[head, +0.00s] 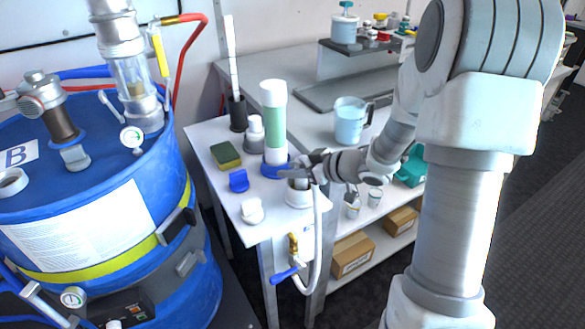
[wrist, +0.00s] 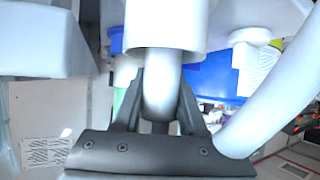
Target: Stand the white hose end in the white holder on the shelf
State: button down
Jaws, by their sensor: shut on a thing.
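The white holder (head: 297,199) is a short, round white cup at the front right of the white shelf (head: 222,186). My gripper (head: 298,176) is right at the holder's top and is shut on the white hose end. The white hose (head: 318,225) hangs from my gripper over the shelf's front edge. In the wrist view, my gripper (wrist: 160,112) has its dark fingers on either side of a white tube, the hose end (wrist: 162,92). The tube meets a wider white cylinder (wrist: 165,25); I cannot tell whether it is the holder. The hose end's tip is hidden.
A green-and-white cylinder (head: 274,125) on a blue base stands close behind my gripper. A blue-handled valve (head: 285,275) hangs below. A blue drum (head: 100,205) stands at left.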

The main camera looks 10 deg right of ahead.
aim_at(304, 189)
jog(key=shift+f+b, duration=0.35)
jog(key=shift+f, duration=0.25)
jog(key=c, duration=0.8)
grip_release()
jog(key=shift+o, duration=0.2)
jog(key=p+v, duration=0.3)
jog(key=v, duration=0.1)
jog(key=shift+r, duration=0.15)
jog(key=p+v, duration=0.5)
jog(key=v, duration=0.2)
jog(key=shift+d, duration=0.1)
